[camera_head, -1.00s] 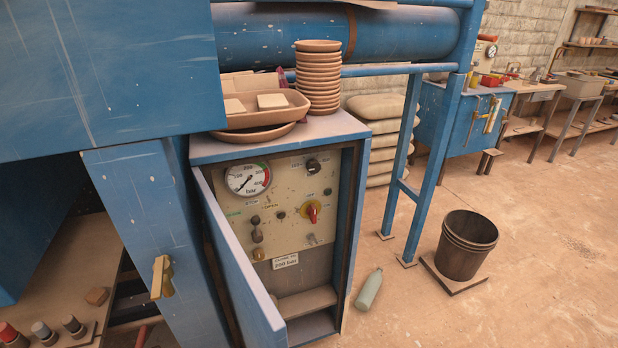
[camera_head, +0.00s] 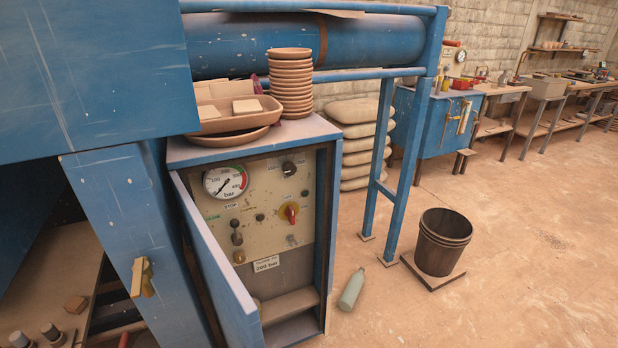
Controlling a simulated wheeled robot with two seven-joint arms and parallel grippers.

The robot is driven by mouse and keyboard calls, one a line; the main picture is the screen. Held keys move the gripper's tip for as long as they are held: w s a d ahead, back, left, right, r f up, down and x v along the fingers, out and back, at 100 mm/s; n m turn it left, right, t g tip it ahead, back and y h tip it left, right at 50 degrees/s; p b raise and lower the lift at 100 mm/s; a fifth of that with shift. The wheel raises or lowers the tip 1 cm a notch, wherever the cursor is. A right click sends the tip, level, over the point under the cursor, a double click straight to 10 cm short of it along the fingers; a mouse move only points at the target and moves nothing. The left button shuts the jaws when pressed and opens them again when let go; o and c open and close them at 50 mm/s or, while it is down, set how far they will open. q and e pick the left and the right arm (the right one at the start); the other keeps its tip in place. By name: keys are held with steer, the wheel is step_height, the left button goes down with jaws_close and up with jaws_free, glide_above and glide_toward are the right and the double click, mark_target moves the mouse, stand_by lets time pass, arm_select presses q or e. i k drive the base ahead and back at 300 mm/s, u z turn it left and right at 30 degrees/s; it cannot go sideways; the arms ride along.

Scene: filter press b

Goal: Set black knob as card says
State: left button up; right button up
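The black knob (camera_head: 289,168) sits at the upper right of the control panel (camera_head: 262,212) inside an open blue cabinet. The marks around it are too small to read. A white card (camera_head: 267,264) below the panel carries a line that looks like "200 bar"; its upper line is not legible. A round pressure gauge (camera_head: 226,182) marked "bar" is at the panel's upper left. A red switch on a yellow plate (camera_head: 290,213) is below the black knob. Neither of my grippers shows in the view.
The cabinet door (camera_head: 215,262) stands open toward the front left. Stacked clay dishes (camera_head: 290,82) and a tray (camera_head: 236,112) are on the cabinet top. A bucket (camera_head: 443,242) and a pale green bottle (camera_head: 352,289) stand or lie on the floor at right. The floor in front is clear.

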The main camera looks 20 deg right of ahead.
mark_target(288, 169)
steer(key=z, duration=0.5)
steer(key=k, duration=1.2)
steer(key=z, duration=1)
steer(key=i, duration=0.55)
steer(key=z, duration=0.9)
steer(key=i, duration=1.55)
steer(key=u, duration=1.3)
steer(key=i, duration=0.55)
steer(key=u, duration=0.6)
